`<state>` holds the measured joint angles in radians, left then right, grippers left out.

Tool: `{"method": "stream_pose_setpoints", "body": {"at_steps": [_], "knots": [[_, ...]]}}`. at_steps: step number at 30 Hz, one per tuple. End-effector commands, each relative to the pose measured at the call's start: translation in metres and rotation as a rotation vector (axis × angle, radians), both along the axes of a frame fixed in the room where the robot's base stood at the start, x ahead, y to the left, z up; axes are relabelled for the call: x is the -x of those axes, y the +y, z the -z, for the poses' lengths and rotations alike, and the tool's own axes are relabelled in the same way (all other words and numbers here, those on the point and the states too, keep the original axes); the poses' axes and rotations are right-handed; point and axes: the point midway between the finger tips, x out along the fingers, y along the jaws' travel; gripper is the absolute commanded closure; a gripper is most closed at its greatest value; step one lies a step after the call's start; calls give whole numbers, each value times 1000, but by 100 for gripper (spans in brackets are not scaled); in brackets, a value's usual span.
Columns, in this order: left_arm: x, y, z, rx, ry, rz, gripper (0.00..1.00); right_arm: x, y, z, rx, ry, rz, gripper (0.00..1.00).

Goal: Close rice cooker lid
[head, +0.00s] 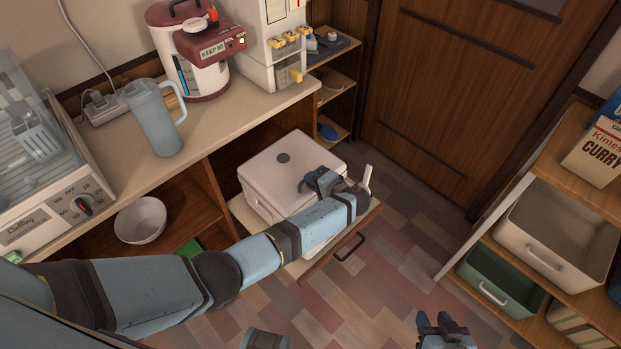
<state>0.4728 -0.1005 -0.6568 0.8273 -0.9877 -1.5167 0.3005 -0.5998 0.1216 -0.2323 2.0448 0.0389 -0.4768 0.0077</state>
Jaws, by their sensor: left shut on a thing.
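The white rice cooker (262,196) stands on a pulled-out shelf below the counter. Its lid (275,165), with a round grey vent, lies flat over the body and looks down; whether it is latched cannot be told. My left gripper (318,181) is at the lid's right front edge, shut on the lid.
The pull-out shelf (362,218) has a dark handle (350,247). A blue pitcher (153,118) and a red-and-white water boiler (200,60) stand on the counter above. A white bowl (140,220) sits in the lower left compartment. A shelf with bins (553,240) is at right; floor between is clear.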

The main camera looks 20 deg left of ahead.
Motion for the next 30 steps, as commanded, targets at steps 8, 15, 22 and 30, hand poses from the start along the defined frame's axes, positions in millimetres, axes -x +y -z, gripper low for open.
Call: {"method": "stream_pose_setpoints", "body": {"at_steps": [8, 15, 22, 30], "knots": [[4, -2, 13, 8, 10, 3, 100, -1, 3, 3, -10, 1, 5, 60], [6, -3, 16, 10, 14, 4, 100, 1, 3, 4, -12, 3, 5, 60], [6, -3, 16, 9, 15, 3, 62, 5, 2, 7, -8, 10, 3, 60], [6, -1, 15, 8, 14, 2, 62, 5, 0, 7, 1, 9, -4, 60]]}}
